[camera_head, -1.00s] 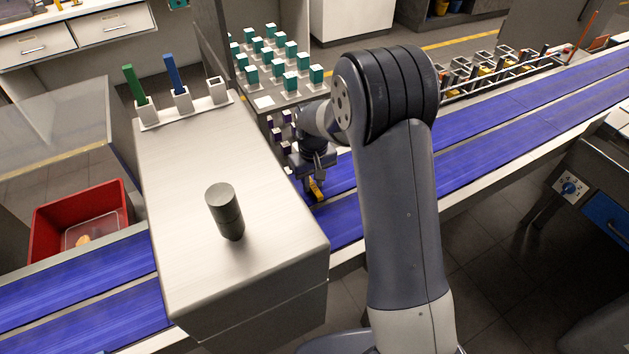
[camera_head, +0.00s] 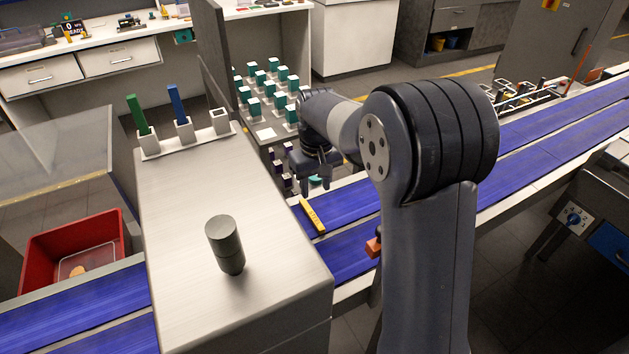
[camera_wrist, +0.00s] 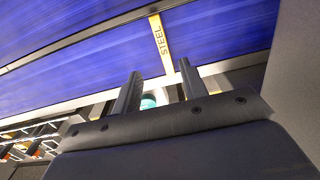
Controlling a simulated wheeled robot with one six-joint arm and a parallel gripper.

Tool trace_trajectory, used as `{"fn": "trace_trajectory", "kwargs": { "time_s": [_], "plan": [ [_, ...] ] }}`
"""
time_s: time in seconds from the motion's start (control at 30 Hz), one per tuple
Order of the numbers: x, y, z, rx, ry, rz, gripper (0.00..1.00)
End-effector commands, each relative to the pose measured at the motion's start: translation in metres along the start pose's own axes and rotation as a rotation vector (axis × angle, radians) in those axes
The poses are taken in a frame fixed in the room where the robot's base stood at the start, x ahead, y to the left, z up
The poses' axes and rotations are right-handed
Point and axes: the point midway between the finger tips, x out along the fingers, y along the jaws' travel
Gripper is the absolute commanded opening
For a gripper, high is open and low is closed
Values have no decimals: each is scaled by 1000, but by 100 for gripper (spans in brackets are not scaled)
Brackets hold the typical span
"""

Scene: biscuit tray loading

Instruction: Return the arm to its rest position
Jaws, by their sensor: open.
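My gripper (camera_head: 318,180) is open and empty at the far side of the blue conveyor belt (camera_head: 345,205) in the head view. Its two fingers (camera_wrist: 159,74) are apart in the wrist view with nothing between them. A yellow strip (camera_head: 312,215) lies across the far belt lane, apart from the gripper. In the wrist view the strip (camera_wrist: 160,45) reads "STEEL" and shows beyond the fingertips. My arm is bent over the belt, and its upper link hides part of it.
A metal housing (camera_head: 240,290) with a dark cylinder (camera_head: 225,245) on top spans the belt at left. A red bin (camera_head: 75,245) is at far left. A rack with several items (camera_head: 525,92) stands at right beyond the belt.

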Motion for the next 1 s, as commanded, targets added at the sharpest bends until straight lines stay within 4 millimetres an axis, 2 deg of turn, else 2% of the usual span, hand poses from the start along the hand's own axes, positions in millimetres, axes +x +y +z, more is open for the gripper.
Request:
{"fn": "trace_trajectory", "kwargs": {
  "time_s": [0.17, 0.5, 0.7, 1.0],
  "plan": [
    [10, 0, 0, 0, -5, -1, 41],
    [69, -3, 1, -1, -24, -4, 41],
    [98, -4, 0, -2, -30, -5, 41],
    [112, -5, 0, -2, -32, -5, 41]
  ]
}}
